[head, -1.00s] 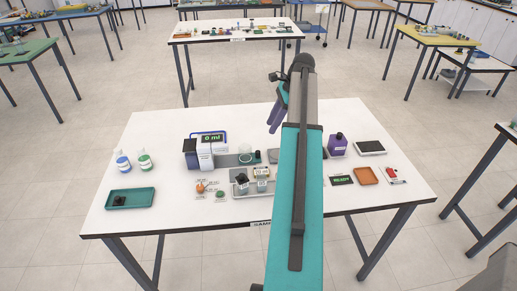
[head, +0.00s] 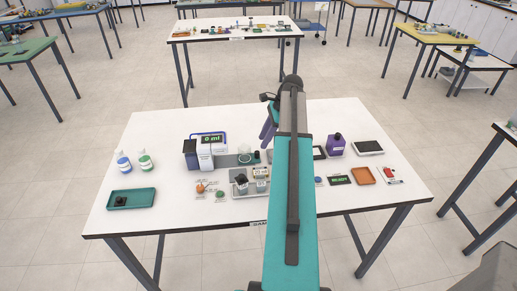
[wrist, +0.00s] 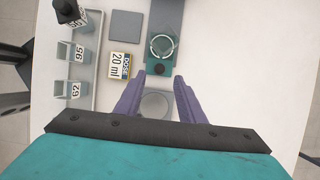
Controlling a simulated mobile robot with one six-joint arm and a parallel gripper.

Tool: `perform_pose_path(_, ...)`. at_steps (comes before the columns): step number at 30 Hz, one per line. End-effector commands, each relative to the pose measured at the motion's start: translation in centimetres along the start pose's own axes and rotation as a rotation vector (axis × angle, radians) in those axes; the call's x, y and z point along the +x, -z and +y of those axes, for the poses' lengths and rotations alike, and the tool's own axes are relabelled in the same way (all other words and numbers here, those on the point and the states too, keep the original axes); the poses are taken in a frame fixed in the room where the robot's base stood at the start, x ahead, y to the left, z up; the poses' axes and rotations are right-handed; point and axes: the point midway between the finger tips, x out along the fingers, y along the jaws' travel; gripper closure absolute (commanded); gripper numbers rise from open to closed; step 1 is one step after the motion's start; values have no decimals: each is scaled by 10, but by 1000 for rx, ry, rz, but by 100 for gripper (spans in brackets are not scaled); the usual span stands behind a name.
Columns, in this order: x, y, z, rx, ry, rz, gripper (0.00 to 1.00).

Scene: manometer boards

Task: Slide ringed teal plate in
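The ringed teal plate (wrist: 151,66) is near the top middle of the wrist view, with a clear ring (wrist: 162,47) and a small dark knob (wrist: 159,69) on it. In the wrist view the fingertips appear just short of the plate's knob end. In the head view my gripper (head: 267,134) is partly hidden by my arm; its height above the table is unclear.
A round dish (wrist: 155,104) shows between the finger bases. A "DOSE 20 ml" card (wrist: 120,65) and a grey tray with numbered blocks (wrist: 82,105) are to the left.

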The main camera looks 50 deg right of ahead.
Motion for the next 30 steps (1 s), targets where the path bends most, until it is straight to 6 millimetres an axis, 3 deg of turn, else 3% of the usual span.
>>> perform_pose_path(15, 51, 0, 0, 0, -1, 0, 64)
perform_pose_path(30, 64, 1, 0, 2, 1, 0, 64)
